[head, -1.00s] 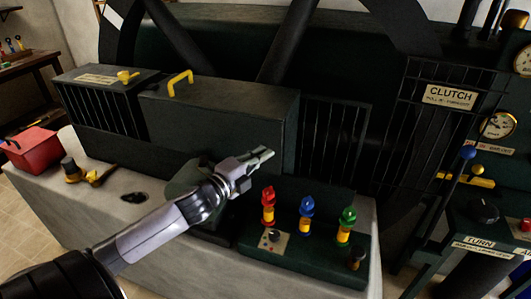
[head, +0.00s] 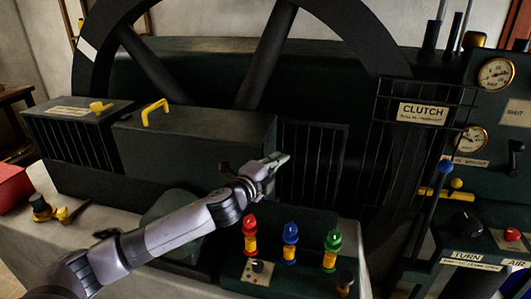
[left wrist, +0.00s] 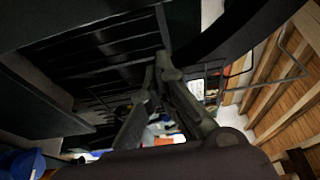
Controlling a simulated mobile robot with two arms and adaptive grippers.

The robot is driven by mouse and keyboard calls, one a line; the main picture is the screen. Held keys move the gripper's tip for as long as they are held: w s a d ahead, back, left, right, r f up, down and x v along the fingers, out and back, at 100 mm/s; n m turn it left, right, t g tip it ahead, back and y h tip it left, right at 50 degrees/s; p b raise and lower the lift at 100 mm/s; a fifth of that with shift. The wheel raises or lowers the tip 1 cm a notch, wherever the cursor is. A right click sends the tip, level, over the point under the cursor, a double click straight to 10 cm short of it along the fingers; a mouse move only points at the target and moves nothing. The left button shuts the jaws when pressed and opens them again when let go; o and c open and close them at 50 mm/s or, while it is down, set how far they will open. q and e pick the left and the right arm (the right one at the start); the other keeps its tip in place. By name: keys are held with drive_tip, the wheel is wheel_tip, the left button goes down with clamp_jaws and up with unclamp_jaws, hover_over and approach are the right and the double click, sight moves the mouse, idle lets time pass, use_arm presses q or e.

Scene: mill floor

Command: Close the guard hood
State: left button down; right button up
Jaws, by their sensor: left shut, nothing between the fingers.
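The guard hood seems to be the dark green box (head: 200,150) with a yellow handle (head: 155,111) on its top left, in the middle of the machine in the head view. I cannot tell for sure whether it is open or shut. My left gripper (head: 277,161) is shut and empty, at the hood's lower right end in the picture, by the right barred grille (head: 312,165). I cannot tell whether it touches either. In the left wrist view my two fingers (left wrist: 160,66) come together in front of dark bars. My right gripper is not in view.
Red, blue (head: 290,240) and green lamps stand on a panel below my left gripper. A barred clutch guard (head: 385,150), gauges and levers are at the right. A flywheel (head: 270,50) rises behind. A red box (head: 12,187) and a yellow-and-black tool (head: 45,210) lie at the left.

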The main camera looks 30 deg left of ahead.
sight(245, 150)
use_arm(q)
drive_tip(key=a, duration=0.3)
drive_tip(key=shift+s+a+p, duration=0.1)
drive_tip(key=shift+a+p, duration=0.3)
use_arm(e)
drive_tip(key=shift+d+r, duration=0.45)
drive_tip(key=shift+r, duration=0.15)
use_arm(q)
drive_tip(key=a, duration=0.2)
drive_tip(key=s+a+b, duration=0.1)
drive_tip(key=a, duration=0.1)
drive_tip(key=s+a+b, duration=0.1)
drive_tip(key=a, duration=0.2)
drive_tip(key=shift+f, duration=0.15)
drive_tip(key=shift+d+r, duration=0.15)
drive_tip(key=shift+r, duration=0.05)
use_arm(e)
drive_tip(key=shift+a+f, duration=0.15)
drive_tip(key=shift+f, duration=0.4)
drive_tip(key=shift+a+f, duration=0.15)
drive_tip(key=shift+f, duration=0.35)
